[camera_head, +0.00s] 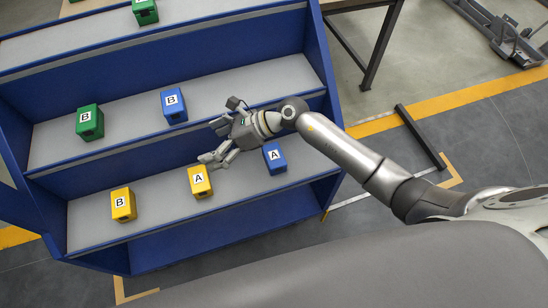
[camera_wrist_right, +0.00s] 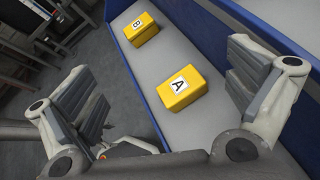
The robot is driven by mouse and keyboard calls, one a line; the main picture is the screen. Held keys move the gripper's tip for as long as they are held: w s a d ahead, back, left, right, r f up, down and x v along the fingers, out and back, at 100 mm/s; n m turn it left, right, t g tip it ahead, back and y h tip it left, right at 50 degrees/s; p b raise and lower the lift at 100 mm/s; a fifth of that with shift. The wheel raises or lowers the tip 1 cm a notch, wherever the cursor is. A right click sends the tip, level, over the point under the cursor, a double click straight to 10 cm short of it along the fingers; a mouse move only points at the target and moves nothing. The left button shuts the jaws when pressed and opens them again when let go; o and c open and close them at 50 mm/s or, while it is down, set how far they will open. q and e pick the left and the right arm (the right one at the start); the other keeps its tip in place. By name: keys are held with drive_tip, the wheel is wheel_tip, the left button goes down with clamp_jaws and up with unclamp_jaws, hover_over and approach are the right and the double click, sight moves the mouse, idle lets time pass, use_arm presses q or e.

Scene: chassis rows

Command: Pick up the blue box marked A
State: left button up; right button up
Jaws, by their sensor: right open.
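The blue box marked A (camera_head: 275,158) stands on the lower grey shelf at its right end in the head view, just right of and below my right gripper. It does not show in the right wrist view. My right gripper (camera_head: 215,142) is open and empty, in front of the shelf between the two levels. In the right wrist view its fingers (camera_wrist_right: 165,100) are spread wide, with the yellow box marked A (camera_wrist_right: 181,88) beyond them, apart from them. That yellow box also shows in the head view (camera_head: 200,182). My left gripper is not in view.
A yellow box marked B (camera_head: 123,204) stands left on the lower shelf (camera_head: 160,208). The middle shelf (camera_head: 230,90) holds a green box (camera_head: 89,123) and a blue box (camera_head: 174,105), both marked B. Another green box (camera_head: 145,12) is higher up. Blue walls edge the rack.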

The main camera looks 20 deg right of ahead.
drive_tip(key=d+f+n+g+h, duration=0.2)
drive_tip(key=d+f+n+h, duration=0.25)
drive_tip(key=d, duration=0.35)
drive_tip(key=n+h, duration=0.2)
drive_tip(key=h, duration=0.4)
approach(274, 154)
drive_tip(key=shift+w+f+m+g, duration=0.25)
drive_tip(key=shift+w+f+g, duration=0.05)
drive_tip(key=shift+f+g, duration=0.1)
drive_tip(key=shift+d+f+b, duration=0.1)
drive_tip(key=shift+f+b, duration=0.15)
drive_tip(key=shift+b, duration=0.05)
drive_tip(key=f+b, duration=0.2)
drive_tip(key=f, duration=0.1)
drive_tip(key=a+f+b, duration=0.1)
drive_tip(key=f+b, duration=0.1)
drive_tip(key=f, duration=0.1)
drive_tip(key=f+b, duration=0.2)
drive_tip(key=f, duration=0.2)
drive_tip(key=shift+s+a+b, duration=0.1)
drive_tip(key=shift+a+b, duration=0.2)
drive_tip(key=shift+c, duration=0.4)
drive_tip(key=c, duration=1.4)
drive_tip(key=shift+r, duration=0.15)
drive_tip(key=shift+c, duration=1)
